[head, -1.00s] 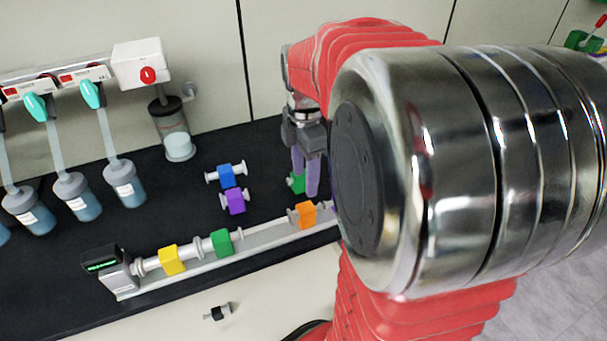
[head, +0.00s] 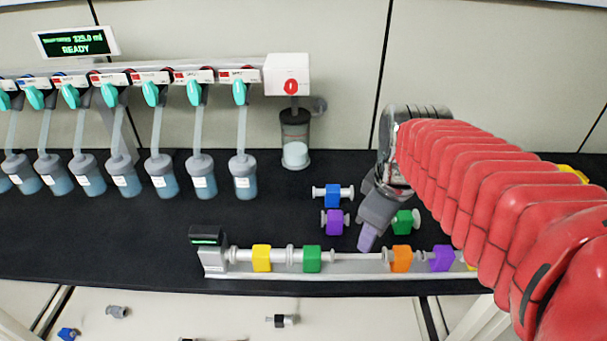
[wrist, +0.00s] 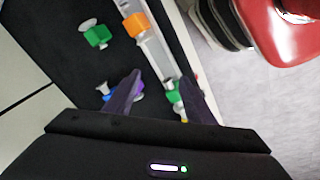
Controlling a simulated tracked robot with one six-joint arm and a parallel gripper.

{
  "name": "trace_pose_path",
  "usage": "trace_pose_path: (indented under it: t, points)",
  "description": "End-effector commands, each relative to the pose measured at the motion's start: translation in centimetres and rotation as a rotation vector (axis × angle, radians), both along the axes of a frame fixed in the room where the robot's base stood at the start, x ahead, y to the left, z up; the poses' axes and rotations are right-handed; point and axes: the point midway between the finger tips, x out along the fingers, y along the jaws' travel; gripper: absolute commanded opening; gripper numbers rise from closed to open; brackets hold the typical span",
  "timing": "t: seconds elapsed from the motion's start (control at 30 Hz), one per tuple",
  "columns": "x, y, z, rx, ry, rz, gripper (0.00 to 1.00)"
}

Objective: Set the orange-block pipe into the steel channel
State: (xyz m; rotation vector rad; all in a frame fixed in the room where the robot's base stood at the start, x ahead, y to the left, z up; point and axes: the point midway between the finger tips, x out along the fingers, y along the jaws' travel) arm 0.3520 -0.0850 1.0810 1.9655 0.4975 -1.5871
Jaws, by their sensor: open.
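The orange-block pipe (head: 401,258) lies along the steel channel (head: 350,273), in line with the other block pipes there. It also shows at the top of the wrist view (wrist: 135,24), on the channel (wrist: 158,52). How deep it sits I cannot tell. My gripper (head: 367,240) points down above the black bench, a little left of the orange block and behind the channel. In the wrist view its two fingers (wrist: 160,95) are apart, with nothing held between them. The orange-block pipe is beyond the fingertips and clear of them.
In the channel are a yellow block (head: 262,258) and green block (head: 312,258) on the left, and a purple block (head: 442,258) on the right. Loose blue (head: 333,195), purple (head: 335,222) and green (head: 404,222) block pipes lie behind. Flasks (head: 243,177) stand at left.

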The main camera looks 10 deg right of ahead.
Motion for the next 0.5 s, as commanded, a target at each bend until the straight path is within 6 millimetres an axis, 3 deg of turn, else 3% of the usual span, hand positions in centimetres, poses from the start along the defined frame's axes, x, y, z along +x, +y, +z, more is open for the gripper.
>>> trace_pose_path:
  t: [0.5]
  points:
    - [-3.6, 6.2, 0.6, 0.17, -0.197, -0.419, 0.5]
